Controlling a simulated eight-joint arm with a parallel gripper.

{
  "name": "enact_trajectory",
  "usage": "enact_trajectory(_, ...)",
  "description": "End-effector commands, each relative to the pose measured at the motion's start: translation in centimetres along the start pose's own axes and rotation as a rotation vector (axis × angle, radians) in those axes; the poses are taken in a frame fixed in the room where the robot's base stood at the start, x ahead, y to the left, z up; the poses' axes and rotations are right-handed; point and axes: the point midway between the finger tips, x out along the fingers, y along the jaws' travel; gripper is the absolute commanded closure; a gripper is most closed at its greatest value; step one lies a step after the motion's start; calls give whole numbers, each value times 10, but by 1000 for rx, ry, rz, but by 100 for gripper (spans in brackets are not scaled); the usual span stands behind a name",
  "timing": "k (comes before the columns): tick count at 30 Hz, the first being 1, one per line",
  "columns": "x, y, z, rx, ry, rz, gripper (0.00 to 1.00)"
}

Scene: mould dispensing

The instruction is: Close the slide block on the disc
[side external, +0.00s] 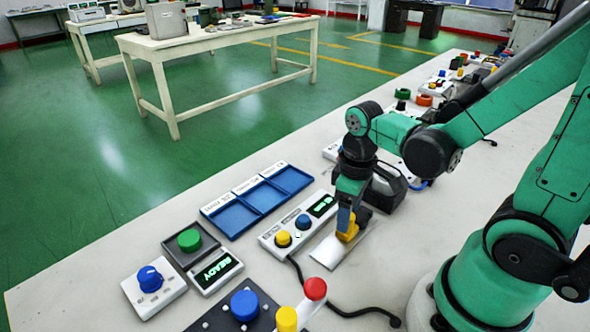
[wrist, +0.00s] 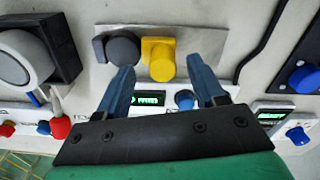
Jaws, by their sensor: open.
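The yellow slide block (wrist: 158,60) sits on a pale plate just right of a dark grey disc (wrist: 122,50) in the wrist view. The two are very close; I cannot tell if they touch. A small grey piece stands at the disc's far left. My gripper (wrist: 161,68) is open, with its blue fingers on either side of the block; the left finger reaches in front of the disc's lower edge. In the side view my gripper (side external: 346,220) points down over the plate (side external: 330,252), and part of the yellow block (side external: 353,231) shows beside it. The disc is hidden there.
A button box (side external: 298,222) with yellow and blue buttons and a green display stands close left of my gripper. Blue trays (side external: 240,210), a blue-knob box (side external: 153,287) and a red-topped button (side external: 315,289) are nearby. A black cable runs along the table.

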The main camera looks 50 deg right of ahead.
Motion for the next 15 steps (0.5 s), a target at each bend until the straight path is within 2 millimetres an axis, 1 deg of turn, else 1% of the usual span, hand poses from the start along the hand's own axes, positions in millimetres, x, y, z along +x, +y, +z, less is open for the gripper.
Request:
enact_trajectory(3,-13,0,1,0,0,0,38)
enact_trajectory(9,-31,0,0,0,0,1,38)
enact_trajectory(15,-41,0,1,0,0,1,38)
